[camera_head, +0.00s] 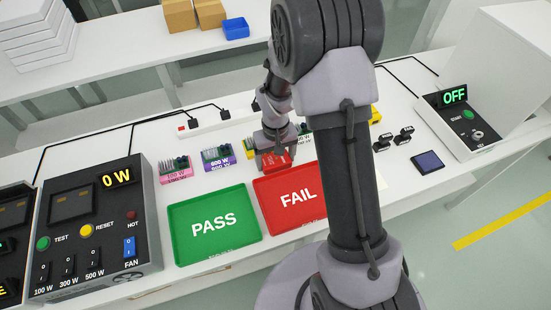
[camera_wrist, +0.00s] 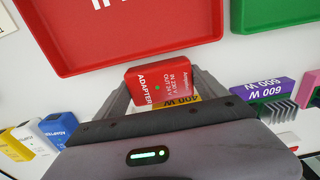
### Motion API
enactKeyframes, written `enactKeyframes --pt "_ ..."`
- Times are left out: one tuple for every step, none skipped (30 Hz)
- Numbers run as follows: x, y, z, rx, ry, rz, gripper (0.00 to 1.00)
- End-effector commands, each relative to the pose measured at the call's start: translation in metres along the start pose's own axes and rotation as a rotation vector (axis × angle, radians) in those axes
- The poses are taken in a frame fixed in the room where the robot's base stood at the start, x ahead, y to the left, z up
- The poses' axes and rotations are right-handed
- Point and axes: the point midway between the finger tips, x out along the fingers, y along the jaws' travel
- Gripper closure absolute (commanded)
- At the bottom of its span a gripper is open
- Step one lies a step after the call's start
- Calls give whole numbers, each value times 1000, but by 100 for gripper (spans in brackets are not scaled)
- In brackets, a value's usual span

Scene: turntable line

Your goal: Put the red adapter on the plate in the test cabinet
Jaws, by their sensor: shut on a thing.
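The red adapter (camera_wrist: 158,86) is between the fingers of my gripper (camera_wrist: 160,98) in the wrist view, its printed face showing. In the head view the red adapter (camera_head: 276,161) is under my gripper (camera_head: 273,150), at the back edge of the red FAIL tray. How far it is above the table is hard to tell. A white cabinet (camera_head: 503,75) with a dark panel, a green "OFF" display and a START button stands at the right of the table. No plate can be made out inside it.
The green PASS tray (camera_head: 213,225) and red FAIL tray (camera_head: 288,198) lie in front. Pink (camera_head: 176,170) and purple (camera_head: 218,157) modules stand left of my gripper. Blue, yellow and white adapters (camera_wrist: 25,140) show in the wrist view. A dark blue square (camera_head: 428,161) lies before the cabinet.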

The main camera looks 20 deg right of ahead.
Motion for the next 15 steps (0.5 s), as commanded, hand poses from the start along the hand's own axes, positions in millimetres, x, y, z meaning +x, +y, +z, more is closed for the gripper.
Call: enactKeyframes --pt "2 0 0 0 0 0 15" --pt "1 0 0 0 0 0 9" --pt "1 0 0 0 0 0 1" --pt "1 0 0 0 0 0 0" --pt "1 0 0 0 0 0 0" --pt "1 0 0 0 0 0 0" --pt "1 0 0 0 0 0 0" --pt "1 0 0 0 0 0 0" --pt "1 0 0 0 0 0 0" --pt "0 0 0 0 0 0 0" --pt "-2 0 0 0 0 0 0" --pt "-7 0 0 0 1 0 0" --pt "-13 0 0 0 1 0 0" --pt "-20 0 -1 -1 2 0 0" --pt "-31 0 -1 -1 3 1 0"
